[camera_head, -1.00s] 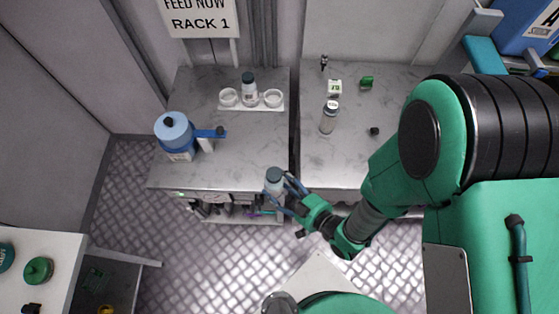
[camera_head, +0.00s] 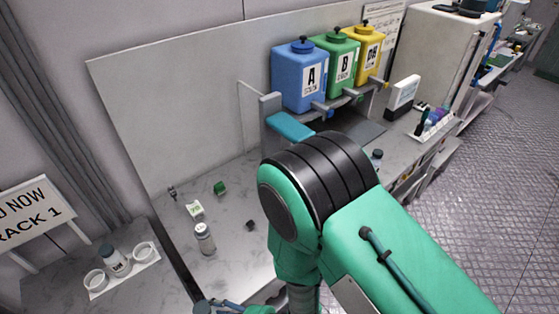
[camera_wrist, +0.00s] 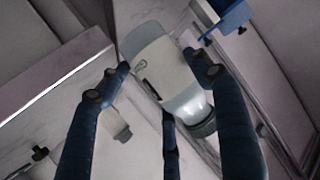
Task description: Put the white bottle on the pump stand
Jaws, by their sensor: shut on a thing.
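My gripper (camera_wrist: 160,72) is shut on a white bottle (camera_wrist: 165,62) with a grey cap. In the wrist view the bottle lies tilted across the picture between my dark blue fingers, its cap at the lower right. In the head view only the top of the held bottle (camera_head: 203,307) and part of a finger show at the bottom edge. Another bottle (camera_head: 205,240) stands upright on the bench, and one more (camera_head: 113,262) stands between two white rings on a strip. I cannot tell which thing is the pump stand.
A small card (camera_head: 195,208), a green block (camera_head: 220,188) and a black knob (camera_head: 250,225) lie on the bench. Blue (camera_head: 299,80), green (camera_head: 338,60) and yellow (camera_head: 368,48) canisters stand on a shelf behind. A bottle rack (camera_head: 432,128) lies farther right. My arm hides some bench.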

